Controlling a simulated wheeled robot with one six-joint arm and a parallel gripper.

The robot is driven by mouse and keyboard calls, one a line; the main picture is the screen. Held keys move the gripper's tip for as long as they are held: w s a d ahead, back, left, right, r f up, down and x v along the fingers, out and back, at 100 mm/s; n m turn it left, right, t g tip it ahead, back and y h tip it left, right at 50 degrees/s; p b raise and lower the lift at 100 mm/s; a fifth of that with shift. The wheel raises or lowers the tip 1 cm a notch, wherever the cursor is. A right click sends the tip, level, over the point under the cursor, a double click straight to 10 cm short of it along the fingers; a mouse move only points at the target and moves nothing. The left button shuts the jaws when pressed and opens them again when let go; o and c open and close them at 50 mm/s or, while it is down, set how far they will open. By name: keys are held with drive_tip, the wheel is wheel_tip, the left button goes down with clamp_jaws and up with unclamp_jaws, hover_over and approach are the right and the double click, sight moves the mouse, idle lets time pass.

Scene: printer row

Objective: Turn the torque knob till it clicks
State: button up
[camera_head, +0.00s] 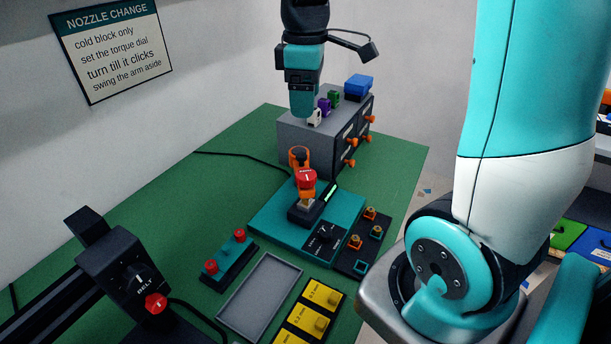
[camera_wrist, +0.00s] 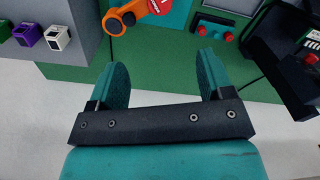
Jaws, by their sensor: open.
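A red knob (camera_head: 306,179) with white marking sits on the orange swing arm (camera_head: 299,158) above a block on the teal base plate (camera_head: 278,225). In the wrist view the red knob (camera_wrist: 160,4) is cut by the top edge, beyond the orange arm (camera_wrist: 124,17). My gripper (camera_head: 302,112) hangs fingers-down above and behind the knob, apart from it. In the wrist view its fingers (camera_wrist: 160,72) are open and empty.
A grey drawer cabinet (camera_head: 300,145) with orange handles and small coloured blocks stands behind. A black BELT unit (camera_head: 125,268), teal bar with red knobs (camera_head: 229,259), grey tray (camera_head: 260,292), yellow nozzle boxes (camera_head: 318,305) and black nozzle rack (camera_head: 352,263) surround the plate. A sign (camera_head: 113,45) hangs on the wall.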

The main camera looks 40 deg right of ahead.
sight(305, 174)
wheel_tip(305, 174, down, 17)
drive_tip(key=shift+f+n, duration=0.2)
drive_tip(key=shift+n, duration=0.8)
drive_tip(key=c, duration=0.9)
